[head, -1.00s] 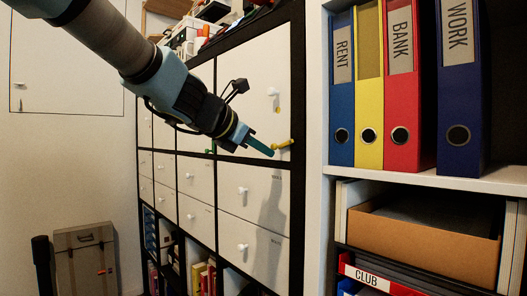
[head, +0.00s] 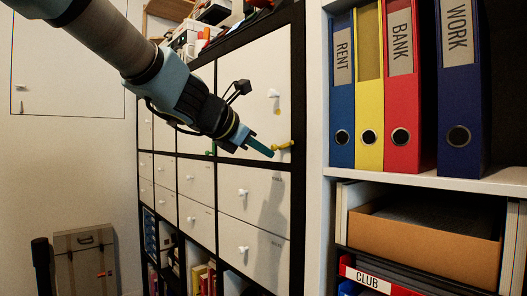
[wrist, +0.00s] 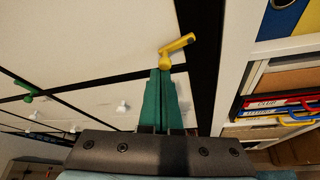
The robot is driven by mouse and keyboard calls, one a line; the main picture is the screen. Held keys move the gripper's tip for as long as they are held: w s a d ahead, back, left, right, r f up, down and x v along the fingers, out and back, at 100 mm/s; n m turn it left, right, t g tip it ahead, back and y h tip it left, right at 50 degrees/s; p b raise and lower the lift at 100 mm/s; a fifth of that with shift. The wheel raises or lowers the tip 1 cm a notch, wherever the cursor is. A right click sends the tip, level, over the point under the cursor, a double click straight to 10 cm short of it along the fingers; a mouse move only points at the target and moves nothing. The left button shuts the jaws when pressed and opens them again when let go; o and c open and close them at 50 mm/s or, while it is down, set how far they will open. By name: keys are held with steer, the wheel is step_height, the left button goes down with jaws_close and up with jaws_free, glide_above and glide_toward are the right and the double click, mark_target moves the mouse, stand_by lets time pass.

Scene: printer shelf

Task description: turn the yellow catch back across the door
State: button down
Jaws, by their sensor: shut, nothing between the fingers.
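The yellow catch (head: 284,146) sits at the lower right corner of the white upper door (head: 256,75). In the wrist view the catch (wrist: 179,48) has its round pivot just ahead of my fingertips, and its lever slants up and right, its end at the dark upright frame. My gripper (head: 270,153) is shut and empty, its green fingers pointing at the catch. In the wrist view the fingertips (wrist: 160,74) lie just below and left of the pivot; I cannot tell whether they touch it. The door looks closed.
A white handle (head: 273,93) stands out on the upper door. A green catch (wrist: 28,97) is farther left. White drawers (head: 252,195) lie below. To the right, an open shelf (head: 430,180) holds upright binders and a cardboard box (head: 425,240).

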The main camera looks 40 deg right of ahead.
steer(key=shift+s+r, duration=0.15)
stand_by(0.7)
steer(key=shift+s+r, duration=0.15)
steer(key=shift+s, duration=0.5)
